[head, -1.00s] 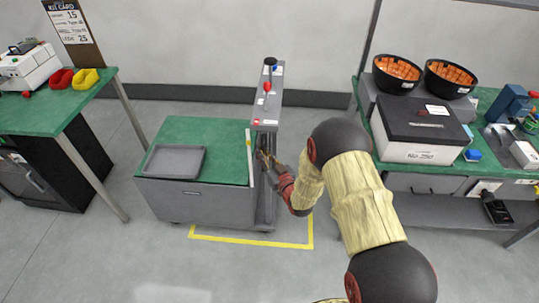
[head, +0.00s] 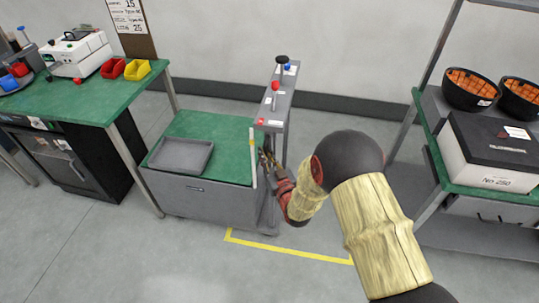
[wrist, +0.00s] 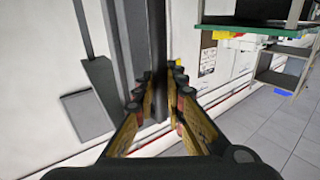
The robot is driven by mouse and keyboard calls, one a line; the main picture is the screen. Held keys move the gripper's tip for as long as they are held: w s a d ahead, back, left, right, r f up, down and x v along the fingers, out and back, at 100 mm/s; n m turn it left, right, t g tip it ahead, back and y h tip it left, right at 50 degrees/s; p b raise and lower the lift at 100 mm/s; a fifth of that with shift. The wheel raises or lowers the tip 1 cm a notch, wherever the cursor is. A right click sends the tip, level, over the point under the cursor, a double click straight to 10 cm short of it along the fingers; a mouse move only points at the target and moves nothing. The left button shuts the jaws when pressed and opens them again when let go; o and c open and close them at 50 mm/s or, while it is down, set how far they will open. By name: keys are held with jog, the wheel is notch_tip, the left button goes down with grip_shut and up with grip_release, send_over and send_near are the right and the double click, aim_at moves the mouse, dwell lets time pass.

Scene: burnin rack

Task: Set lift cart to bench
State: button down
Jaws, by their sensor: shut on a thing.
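The lift cart (head: 222,132) has a green top, grey body and a grey control column (head: 276,98) on its right side. A shallow grey tray (head: 181,154) rests on its top. The cart stands beside the left bench (head: 98,100), close to the bench's right leg. The cart top looks lower than the bench top. My gripper (head: 266,160) is at the column's front, below the control head. In the wrist view my gripper (wrist: 158,85) is shut on a dark upright bar (wrist: 157,45) of the cart. The exact contact is partly hidden.
Yellow floor tape (head: 290,248) runs right of the cart. A right bench (head: 470,190) carries a black-lidded box (head: 500,150) and black bowls with orange insides. The left bench holds a white device (head: 75,52) and red and yellow bins. Floor in front is clear.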

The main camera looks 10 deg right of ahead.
jog(key=shift+s+a+f, duration=0.2)
jog(key=shift+a+f, duration=0.05)
jog(key=shift+f, duration=0.1)
jog(key=c, duration=2)
grip_release()
jog(key=shift+w+a+r, duration=0.1)
jog(key=shift+a, duration=0.1)
jog(key=shift+c, duration=0.2)
jog(key=shift+o, duration=0.8)
jog(key=shift+r, duration=0.15)
jog(key=shift+w+d, duration=0.1)
jog(key=v, duration=1.2)
